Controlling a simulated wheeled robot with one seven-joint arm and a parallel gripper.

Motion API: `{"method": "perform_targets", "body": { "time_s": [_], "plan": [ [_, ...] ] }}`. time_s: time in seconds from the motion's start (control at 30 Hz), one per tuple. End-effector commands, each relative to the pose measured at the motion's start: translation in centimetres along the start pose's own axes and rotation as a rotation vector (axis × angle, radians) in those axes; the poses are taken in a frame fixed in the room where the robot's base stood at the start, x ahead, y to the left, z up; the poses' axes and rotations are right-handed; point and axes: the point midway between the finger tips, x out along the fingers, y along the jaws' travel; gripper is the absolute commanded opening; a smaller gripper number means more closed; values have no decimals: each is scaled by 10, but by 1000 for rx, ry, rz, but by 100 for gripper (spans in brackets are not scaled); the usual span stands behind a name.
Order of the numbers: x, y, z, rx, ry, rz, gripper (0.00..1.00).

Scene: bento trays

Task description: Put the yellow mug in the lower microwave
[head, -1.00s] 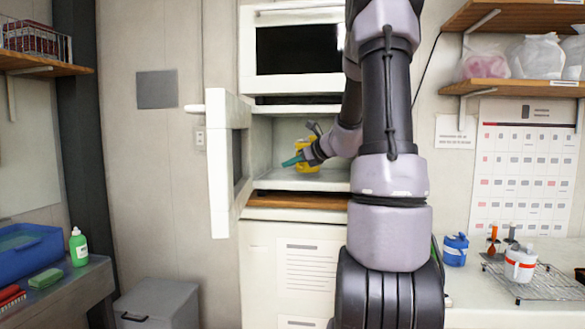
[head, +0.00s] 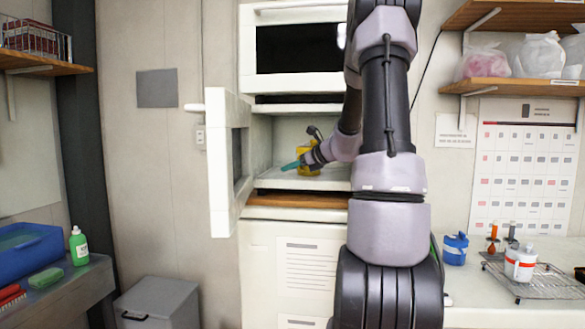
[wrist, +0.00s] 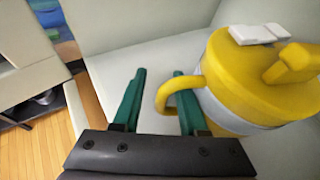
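The yellow mug (head: 302,170) is inside the lower microwave (head: 262,150), whose door (head: 219,165) stands open to the left. In the wrist view the mug (wrist: 262,85) shows a yellow lid, a pale band and a yellow handle. My gripper (head: 292,164) reaches into the microwave from the right, in front of the mug. In the wrist view its two green fingers (wrist: 159,72) are apart. The mug's handle lies at the right finger, which seems to pass through the loop. The mug's underside is hidden.
The upper microwave (head: 297,50) is above. A blue mug (head: 455,250), a white-and-red container (head: 520,262) and a wire rack (head: 540,285) are on the right counter. The open door bounds the left side of the opening.

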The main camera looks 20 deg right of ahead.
Motion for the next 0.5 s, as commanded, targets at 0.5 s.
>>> {"method": "perform_targets", "body": {
  "time_s": [0.5],
  "plan": [
    [-70, -1, 4, -1, 0, -5, 43]
  ]
}}
